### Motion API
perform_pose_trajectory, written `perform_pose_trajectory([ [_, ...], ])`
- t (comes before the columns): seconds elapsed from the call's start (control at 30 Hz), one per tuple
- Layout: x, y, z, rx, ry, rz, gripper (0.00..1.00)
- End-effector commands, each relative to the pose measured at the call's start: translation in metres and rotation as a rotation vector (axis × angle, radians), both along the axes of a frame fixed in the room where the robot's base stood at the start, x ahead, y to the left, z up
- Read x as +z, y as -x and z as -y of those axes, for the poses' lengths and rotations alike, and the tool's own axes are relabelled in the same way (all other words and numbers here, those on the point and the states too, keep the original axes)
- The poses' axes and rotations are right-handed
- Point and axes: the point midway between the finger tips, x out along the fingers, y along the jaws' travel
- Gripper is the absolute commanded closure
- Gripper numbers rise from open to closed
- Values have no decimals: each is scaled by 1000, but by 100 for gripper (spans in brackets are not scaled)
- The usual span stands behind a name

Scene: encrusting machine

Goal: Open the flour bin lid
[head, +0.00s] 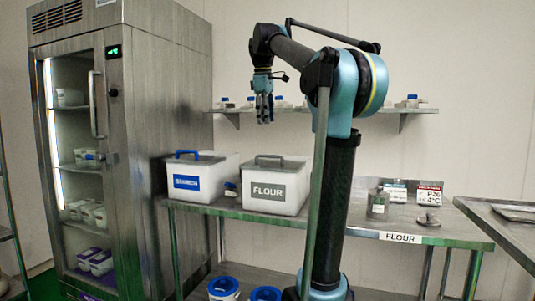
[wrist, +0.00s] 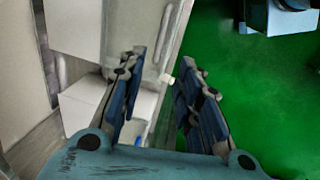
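The flour bin (head: 274,192) is a white box with a grey "FLOUR" label, standing on the steel table. Its lid (head: 296,171) is on and looks closed, with a grey handle (head: 270,158) on top. My gripper (head: 265,118) hangs above and slightly left of the handle in the head view, pointing down and clear of the lid. In the wrist view my gripper (wrist: 164,72) has its two blue fingers apart with nothing held between them. The flour bin cannot be identified for sure in the wrist view.
A white bin with a blue label (head: 187,182) and blue handle stands left of the flour bin. A wall shelf (head: 225,110) with small containers runs behind my gripper. A steel fridge (head: 165,90) stands left. Small items, including a jar (head: 377,206), sit right on the table (head: 340,222).

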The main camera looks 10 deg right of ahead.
Motion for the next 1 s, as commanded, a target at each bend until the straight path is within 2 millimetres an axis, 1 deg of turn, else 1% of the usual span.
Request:
perform_pose_trajectory([
  [0.03, -9, -2, 1, -1, 0, 0, 68],
  [0.1, -21, -4, 2, 0, 0, 0, 68],
  [0.6, -104, -18, 10, -2, 0, 0, 68],
  [0.8, -127, -22, 12, -1, 0, 0, 68],
  [1.0, -138, -24, 12, -1, 0, 0, 68],
])
